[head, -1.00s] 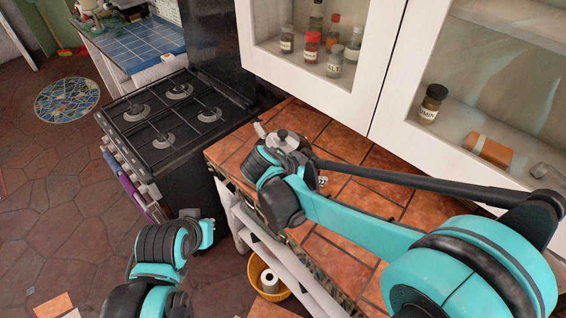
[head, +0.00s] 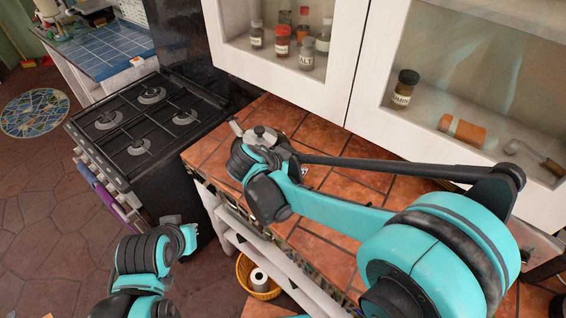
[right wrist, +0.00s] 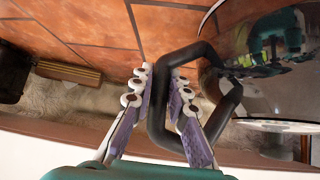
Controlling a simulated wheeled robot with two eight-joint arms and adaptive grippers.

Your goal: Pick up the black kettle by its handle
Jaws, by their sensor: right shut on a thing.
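The kettle (head: 262,133) stands on the tiled counter near the stove; its grey lid, knob and spout show in the head view, and my right arm hides the rest. In the right wrist view its shiny, mirror-like body (right wrist: 272,70) fills the upper right, with the black loop handle (right wrist: 157,110) beside it. My right gripper (right wrist: 160,78) is shut on this handle, one purple-padded finger on each side of its near bar. In the head view my right wrist hides those fingers. My left gripper (head: 190,238) is low, in front of the counter and away from the kettle; its fingers are not clear.
A black gas stove (head: 145,125) stands left of the counter. White glass-fronted cabinets (head: 350,60) with spice jars hang just behind the kettle. The tiled counter (head: 335,185) is bare along my right arm. A yellow basket (head: 258,277) sits below.

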